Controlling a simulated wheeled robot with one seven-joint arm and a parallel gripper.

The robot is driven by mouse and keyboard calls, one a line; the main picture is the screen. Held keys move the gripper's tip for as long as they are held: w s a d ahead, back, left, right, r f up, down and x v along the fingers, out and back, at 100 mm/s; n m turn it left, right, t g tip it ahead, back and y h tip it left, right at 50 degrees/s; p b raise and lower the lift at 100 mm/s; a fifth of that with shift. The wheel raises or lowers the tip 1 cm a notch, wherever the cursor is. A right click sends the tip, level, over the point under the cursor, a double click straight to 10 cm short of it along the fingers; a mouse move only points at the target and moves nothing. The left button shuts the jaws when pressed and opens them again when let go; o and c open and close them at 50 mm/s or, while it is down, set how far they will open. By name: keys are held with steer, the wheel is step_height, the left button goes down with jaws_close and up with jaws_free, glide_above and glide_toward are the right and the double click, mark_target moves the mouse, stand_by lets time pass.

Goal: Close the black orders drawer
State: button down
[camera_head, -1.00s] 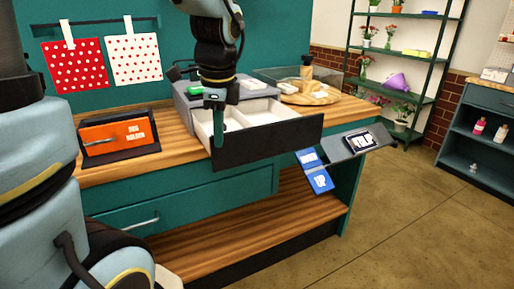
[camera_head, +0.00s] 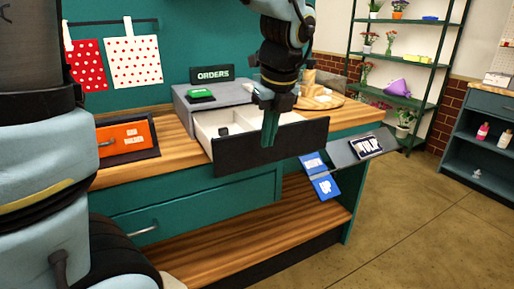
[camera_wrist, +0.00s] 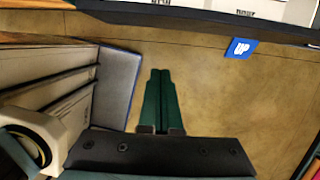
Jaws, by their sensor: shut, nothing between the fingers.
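The black-fronted orders drawer (camera_head: 232,157) sticks out open from a grey box on the counter, and its white inside shows. A black ORDERS sign (camera_head: 212,74) stands behind the grey box (camera_head: 180,98). My gripper (camera_head: 270,142) points down with its green fingers together and empty. In the head view the fingers overlap the upper part of the drawer front near its middle; I cannot tell if they touch it. In the wrist view the shut fingers (camera_wrist: 160,75) show against the floor. The wrist view does not clearly show the drawer front.
An orange box (camera_head: 124,138) sits on the wooden counter at left. A board with a TULIP sign (camera_head: 368,145) and a blue card (camera_head: 325,186) jut out at the right end. The floor (camera_head: 420,220) in front and to the right is clear.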

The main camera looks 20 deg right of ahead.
mark_target(256, 148)
steer(key=shift+w+a+f+p, duration=0.15)
steer(key=shift+w+f+p, duration=0.15)
steer(key=shift+w+f, duration=0.65)
steer(key=shift+w+a+f+p, duration=0.2)
steer(key=shift+w+f+p, duration=0.05)
steer(key=shift+w+f, duration=0.65)
steer(key=shift+w+a+f+p, duration=0.15)
steer(key=shift+w+f+p, duration=0.15)
steer(key=shift+w+f, duration=0.65)
